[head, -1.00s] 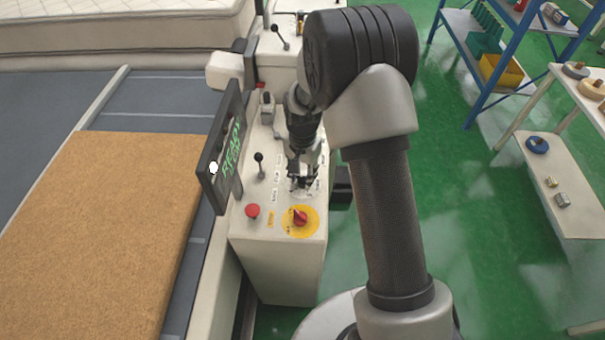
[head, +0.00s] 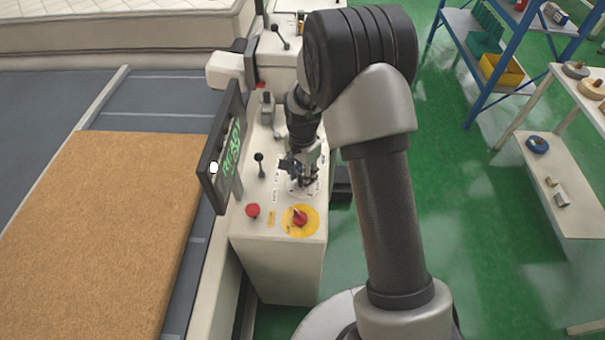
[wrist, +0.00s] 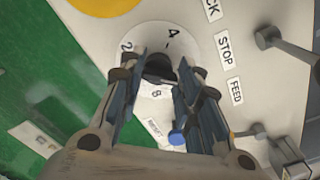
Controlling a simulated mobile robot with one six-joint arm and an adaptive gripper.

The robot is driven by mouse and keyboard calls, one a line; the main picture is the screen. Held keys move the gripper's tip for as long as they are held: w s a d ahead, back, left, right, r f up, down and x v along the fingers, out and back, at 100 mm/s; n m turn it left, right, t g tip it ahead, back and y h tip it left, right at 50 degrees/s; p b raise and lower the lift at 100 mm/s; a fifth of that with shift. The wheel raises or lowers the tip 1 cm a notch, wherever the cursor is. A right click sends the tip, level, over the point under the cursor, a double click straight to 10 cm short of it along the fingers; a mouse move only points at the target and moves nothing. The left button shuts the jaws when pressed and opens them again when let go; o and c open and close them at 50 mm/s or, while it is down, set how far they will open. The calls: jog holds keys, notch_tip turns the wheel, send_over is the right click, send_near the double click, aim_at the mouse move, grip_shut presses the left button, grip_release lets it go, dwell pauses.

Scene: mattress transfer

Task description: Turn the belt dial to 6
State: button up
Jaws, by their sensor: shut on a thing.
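The belt dial is a black knob (wrist: 160,68) on a round white plate (wrist: 152,36) with printed numbers. In the wrist view, 2, 4 and what looks like an 8 are readable; the 6 is not visible, and my right finger covers part of the rim. My gripper (wrist: 159,66) is shut on the knob, one finger on each side. In the head view my gripper (head: 302,178) points down at the panel and hides most of the dial. Which number the knob points to cannot be told.
A red knob on a yellow disc (head: 300,219), a red button (head: 253,210) and a black lever (head: 259,166) are close by on the console. A tilted screen (head: 226,150) with green writing stands at its left. STOP and FEED labels (wrist: 224,47) lie beside the dial.

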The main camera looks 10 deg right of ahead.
jog(key=o, duration=1.1)
notch_tip(320, 180, up, 12)
dwell(0.4)
jog(key=s+r+n+t+b, duration=0.2)
jog(key=s+r+n, duration=0.4)
jog(key=s+r, duration=0.7)
jog(key=s+n+t, duration=0.1)
jog(key=s+n, duration=0.1)
jog(key=s, duration=0.3)
jog(key=s+n, duration=0.1)
jog(key=s, duration=0.4)
jog(key=s+n+t, duration=0.1)
jog(key=s+n, duration=0.1)
jog(key=s, duration=0.3)
jog(key=shift+d+r+n+t+b, duration=0.2)
jog(key=shift+r+n+t+b, duration=0.1)
